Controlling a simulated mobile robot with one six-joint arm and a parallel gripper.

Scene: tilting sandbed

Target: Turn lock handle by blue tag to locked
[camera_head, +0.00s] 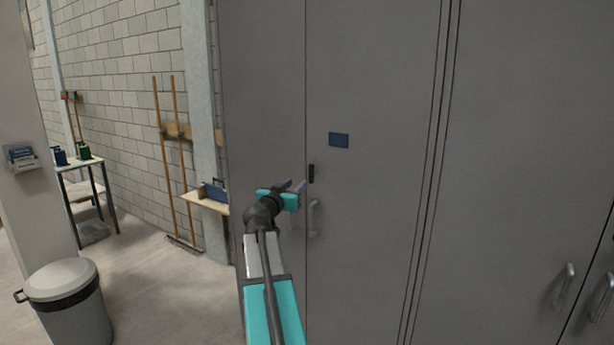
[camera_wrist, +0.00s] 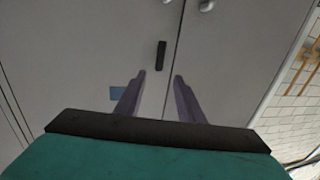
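The blue tag (camera_head: 339,140) is a small plate on the grey cabinet door (camera_head: 365,230). The lock handle (camera_head: 311,173) is a small black bar, upright, beside the door seam, below and left of the tag. In the wrist view the lock handle (camera_wrist: 161,54) stands just beyond my fingertips, and part of the blue tag (camera_wrist: 117,93) shows beside the left finger. My gripper (camera_head: 297,187) is in front of the door, just left of and slightly below the lock handle. Its two purple fingers (camera_wrist: 159,75) are apart with nothing between them. No contact with the handle is visible.
A silver pull handle (camera_head: 314,218) is below the lock handle, close to my gripper. More pull handles (camera_head: 565,285) are on the doors at right. A lidded bin (camera_head: 68,305) and a small table (camera_head: 82,163) stand at left. The floor between is clear.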

